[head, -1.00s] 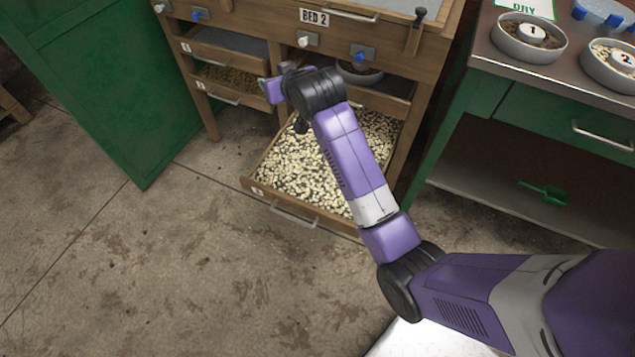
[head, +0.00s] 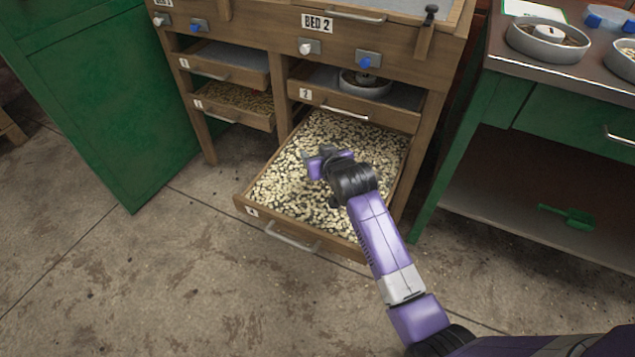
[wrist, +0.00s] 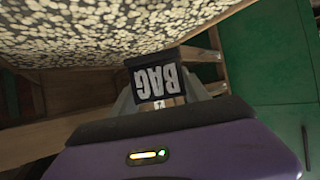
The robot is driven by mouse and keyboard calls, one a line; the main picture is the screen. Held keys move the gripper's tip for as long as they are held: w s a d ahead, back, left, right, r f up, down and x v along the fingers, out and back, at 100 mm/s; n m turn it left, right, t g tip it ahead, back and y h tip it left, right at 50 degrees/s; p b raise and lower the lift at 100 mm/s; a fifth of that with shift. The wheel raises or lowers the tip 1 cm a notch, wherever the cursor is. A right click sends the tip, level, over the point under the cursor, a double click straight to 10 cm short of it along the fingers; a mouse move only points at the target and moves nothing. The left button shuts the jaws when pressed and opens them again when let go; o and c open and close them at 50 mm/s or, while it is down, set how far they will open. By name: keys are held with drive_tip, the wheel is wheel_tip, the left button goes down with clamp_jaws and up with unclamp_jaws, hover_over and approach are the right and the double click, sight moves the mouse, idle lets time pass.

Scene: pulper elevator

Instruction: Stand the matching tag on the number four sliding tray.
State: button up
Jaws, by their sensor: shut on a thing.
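The number four sliding tray (head: 248,208) is pulled out at the lower right of the bed frame, full of pale and dark beans. Its front carries a small label that looks like a 4. My gripper (head: 318,158) is over the tray. In the wrist view, my gripper (wrist: 160,104) is shut on a dark tag (wrist: 157,82) with white letters reading BAG, upside down in that picture. The tray's beans (wrist: 130,30) fill the top of that view. In the head view the tag is not clearly made out. I cannot tell whether it touches the beans.
The number 2 tray (head: 350,107) above is nearly closed, with a round bowl (head: 365,84) behind its front. Two trays (head: 225,72) are at the left. A green cabinet (head: 95,110) stands left, a green bench (head: 560,120) right. The floor in front is clear.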

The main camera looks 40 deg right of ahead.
sight(317, 185)
wheel_tip(317, 185, down, 9)
drive_tip(key=b, duration=0.3)
drive_tip(key=shift+f, duration=0.2)
drive_tip(key=shift+f, duration=0.15)
drive_tip(key=o, duration=1.3)
